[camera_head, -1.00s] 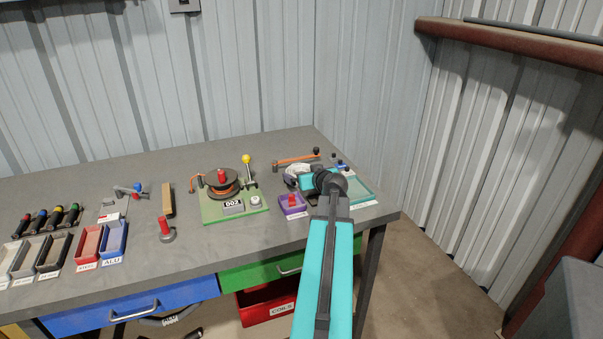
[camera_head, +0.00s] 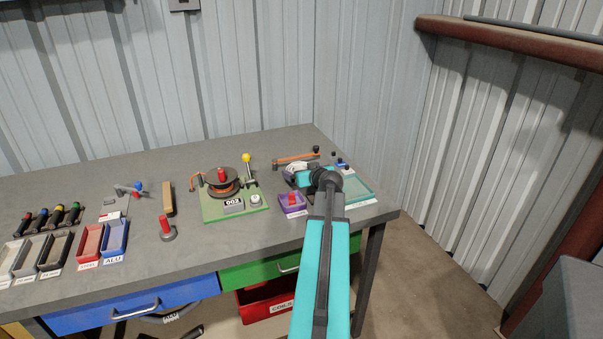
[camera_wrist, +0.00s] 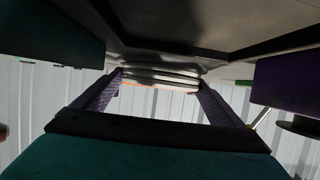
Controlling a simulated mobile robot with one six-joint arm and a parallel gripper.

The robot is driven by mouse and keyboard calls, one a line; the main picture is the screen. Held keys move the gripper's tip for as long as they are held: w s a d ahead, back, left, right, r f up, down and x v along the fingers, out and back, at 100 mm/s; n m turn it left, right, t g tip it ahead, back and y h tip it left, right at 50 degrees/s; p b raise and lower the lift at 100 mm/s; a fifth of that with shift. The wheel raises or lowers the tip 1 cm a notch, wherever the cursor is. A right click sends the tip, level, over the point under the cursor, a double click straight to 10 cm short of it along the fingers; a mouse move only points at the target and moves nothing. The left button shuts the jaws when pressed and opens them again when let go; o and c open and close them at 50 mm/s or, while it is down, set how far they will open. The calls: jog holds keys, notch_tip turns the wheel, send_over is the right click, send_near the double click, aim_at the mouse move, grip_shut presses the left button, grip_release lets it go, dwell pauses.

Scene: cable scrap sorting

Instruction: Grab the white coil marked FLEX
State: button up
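The white coil (camera_head: 295,169) is at the back right of the bench in the head view, partly hidden by my gripper (camera_head: 290,178). The wrist view shows the white coil (camera_wrist: 160,77) edge-on between the two fingertips of my gripper (camera_wrist: 161,80). It spans the gap, with a fingertip against each side and no clear space left. I cannot read a FLEX mark on it in either view. Whether it touches the bench is hidden.
An orange-handled tool (camera_head: 297,160) lies behind the coil. The green board (camera_head: 236,211) with a dark spool (camera_head: 240,184) stands to the left.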

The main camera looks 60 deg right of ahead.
jog(key=c, duration=0.7)
jog(key=shift+o, duration=0.2)
jog(key=shift+r, duration=0.15)
jog(key=shift+r+b, duration=0.4)
jog(key=shift+r, duration=1.1)
jog(key=s+a, duration=0.2)
jog(key=s, duration=0.1)
jog(key=s+a+b, duration=0.1)
jog(key=s+a, duration=0.1)
jog(key=s+a+r+b, duration=0.1)
jog(key=s+a, duration=0.1)
jog(key=s, duration=0.1)
jog(key=shift+s, duration=0.35)
jog(key=shift+s+b, duration=0.2)
jog(key=shift+b, duration=0.8)
jog(key=shift+b, duration=0.4)
jog(key=b, duration=0.5)
jog(key=shift+s+a, duration=0.15)
jog(key=shift+s, duration=0.2)
